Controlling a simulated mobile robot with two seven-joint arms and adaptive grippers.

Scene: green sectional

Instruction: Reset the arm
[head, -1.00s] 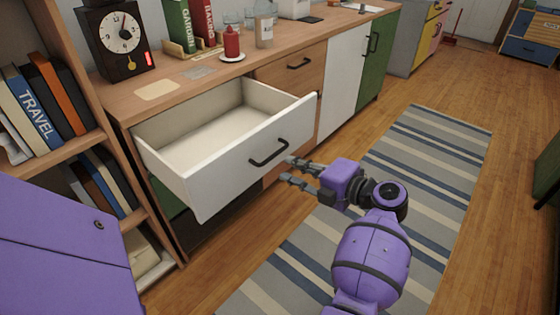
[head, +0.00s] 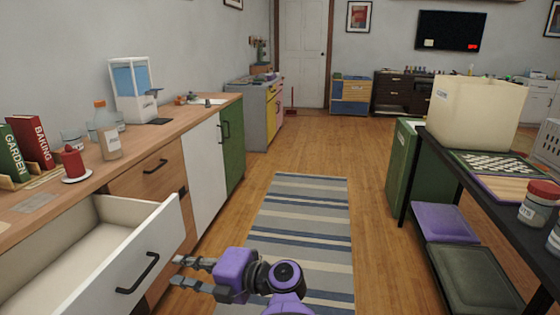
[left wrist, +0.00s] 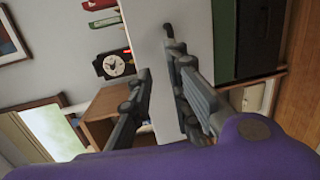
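My left gripper (head: 190,273) is in the lower middle of the head view, in front of the pulled-out white drawer (head: 110,270). Its two fingers are apart with nothing between them. It is beside the drawer's black handle (head: 138,273), to the right of it, and I cannot tell whether it touches the drawer front. In the left wrist view the open fingers (left wrist: 160,85) point at the drawer's white front (left wrist: 165,75). The drawer stands open and its visible inside is empty. My right gripper is in neither view.
A wooden counter (head: 190,117) holding books, a red candle (head: 72,162) and a bottle (head: 107,132) runs along the left. A dark table (head: 470,180) with a chessboard (head: 505,167) and a cream box (head: 478,110) stands right.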

